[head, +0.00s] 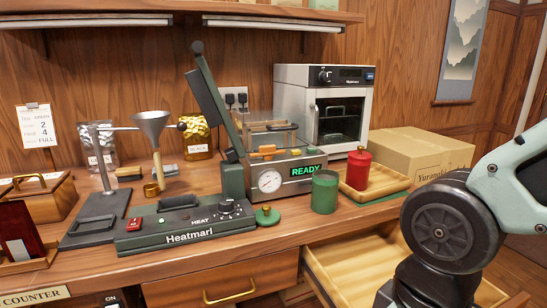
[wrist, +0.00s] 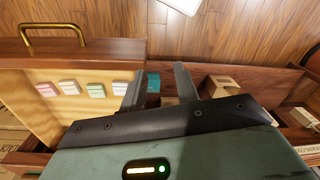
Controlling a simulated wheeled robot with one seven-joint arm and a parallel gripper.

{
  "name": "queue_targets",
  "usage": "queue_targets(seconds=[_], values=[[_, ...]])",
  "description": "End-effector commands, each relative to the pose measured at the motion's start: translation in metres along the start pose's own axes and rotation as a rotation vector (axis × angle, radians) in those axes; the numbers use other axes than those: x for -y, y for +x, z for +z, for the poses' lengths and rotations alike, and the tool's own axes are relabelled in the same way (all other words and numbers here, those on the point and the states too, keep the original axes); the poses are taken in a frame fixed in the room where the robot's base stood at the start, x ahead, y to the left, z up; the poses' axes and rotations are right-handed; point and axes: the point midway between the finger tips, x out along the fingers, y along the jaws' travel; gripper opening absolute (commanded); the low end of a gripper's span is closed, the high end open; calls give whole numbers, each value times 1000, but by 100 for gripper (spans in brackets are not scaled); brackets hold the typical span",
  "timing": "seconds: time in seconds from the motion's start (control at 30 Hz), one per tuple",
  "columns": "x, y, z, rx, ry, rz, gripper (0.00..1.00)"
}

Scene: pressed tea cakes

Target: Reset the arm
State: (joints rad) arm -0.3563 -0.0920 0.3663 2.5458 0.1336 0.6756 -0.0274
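My arm (head: 450,225) shows at the right of the head view, in front of the counter; its gripper end is hidden below the frame edge. In the wrist view my gripper (wrist: 160,85) has its two fingers spread apart, with no object held between them. Past the fingers are a teal box (wrist: 153,83) and a tan block, lower down and apart from the fingers as far as I can tell.
An open wooden drawer (head: 340,262) juts out near my arm; the wrist view shows a drawer (wrist: 60,60) with several small coloured packets. On the counter stand a green canister (head: 325,192), a red canister (head: 358,170), a press (head: 270,180) and a cardboard box (head: 425,150).

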Motion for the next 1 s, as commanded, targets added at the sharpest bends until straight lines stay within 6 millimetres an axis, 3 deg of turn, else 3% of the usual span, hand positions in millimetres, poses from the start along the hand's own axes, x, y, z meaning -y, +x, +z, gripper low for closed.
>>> queue_targets(seconds=[0.07, 0.1, 0.37, 0.6, 0.7, 1.0], values=[[13, 3, 4, -33, -41, 15, 31], [12, -12, 3, -29, -29, 12, 31], [13, -56, 2, -26, -25, 11, 31], [15, -110, 2, -25, -24, 11, 31], [16, -125, 2, -24, -23, 11, 31], [16, -132, 2, -24, -23, 10, 31]])
